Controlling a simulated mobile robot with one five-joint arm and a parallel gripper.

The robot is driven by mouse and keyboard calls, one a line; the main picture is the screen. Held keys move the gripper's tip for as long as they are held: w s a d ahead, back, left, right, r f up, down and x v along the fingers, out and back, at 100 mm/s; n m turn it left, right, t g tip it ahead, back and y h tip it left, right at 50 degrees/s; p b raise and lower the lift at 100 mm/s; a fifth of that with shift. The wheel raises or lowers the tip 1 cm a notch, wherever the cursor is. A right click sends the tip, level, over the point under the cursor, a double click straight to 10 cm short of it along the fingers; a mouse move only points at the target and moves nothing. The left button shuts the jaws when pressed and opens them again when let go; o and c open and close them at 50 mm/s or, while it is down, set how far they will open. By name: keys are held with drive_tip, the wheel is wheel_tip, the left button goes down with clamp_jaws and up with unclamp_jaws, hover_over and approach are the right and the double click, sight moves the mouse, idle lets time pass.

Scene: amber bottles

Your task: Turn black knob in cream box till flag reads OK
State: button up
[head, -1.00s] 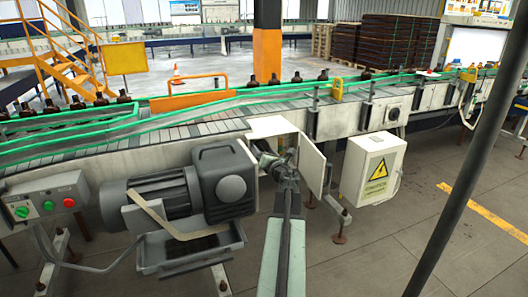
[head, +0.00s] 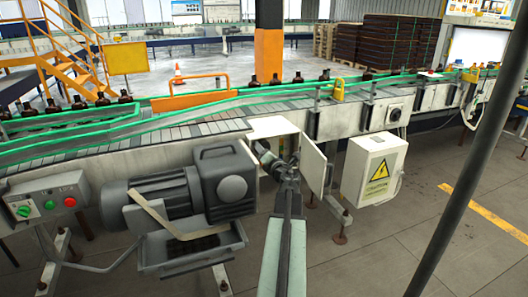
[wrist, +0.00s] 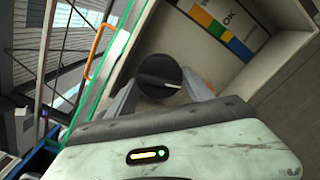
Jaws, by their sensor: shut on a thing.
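The black knob (wrist: 160,72) is inside the open cream box (wrist: 275,62), with a pale line across its face. My gripper (wrist: 162,92) is shut on it, one grey finger at each side. Behind the knob, on the box's back wall, a strip (wrist: 222,33) has orange, green, blue and yellow bands. "OK" is legible beside the bands, with other lettering cut off by the top edge. In the head view the box (head: 274,126) stands open beneath the conveyor and my gripper (head: 272,160) reaches inside. The knob is hidden there.
The box's open door (head: 313,166) stands just right of my gripper. A grey motor (head: 160,195) is close on the left. A white warning-sign cabinet (head: 372,170) is on the right. The conveyor (head: 180,131) runs behind and above. A dark post (head: 470,160) crosses the right foreground.

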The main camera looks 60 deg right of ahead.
drive_tip(key=shift+a+r+m, duration=0.1)
drive_tip(key=shift+m, duration=4.7)
drive_tip(key=o, duration=1.1)
drive_tip(key=shift+s, duration=0.1)
drive_tip(key=v, duration=0.7)
drive_tip(key=shift+s+a, duration=0.2)
drive_tip(key=shift+a, duration=0.05)
